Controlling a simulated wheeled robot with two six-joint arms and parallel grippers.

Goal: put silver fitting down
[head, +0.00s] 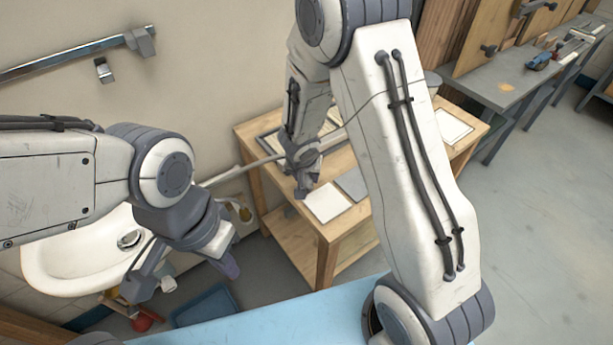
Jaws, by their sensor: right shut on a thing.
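My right gripper (303,182) hangs from the upper middle over the wooden table (328,236), its jaws shut on the silver fitting. The fitting is too small and too covered by the fingers to make out. I cannot tell whether it touches the table top. A thin grey rod (245,168) crosses the view at this gripper; I cannot tell whether it touches the jaws. My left gripper (185,275) is at the lower left, in front of the white sink (70,270), with its fingers wide apart. A small pale thing (168,284) shows between the fingers, apparently farther back.
White sheets (327,203) and a grey plate (353,184) lie on the wooden table. A blue surface (280,322) is at the front. A blue bin (204,305) and a red thing (142,323) are low near the sink. A grey bench (505,88) stands at upper right, with open floor before it.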

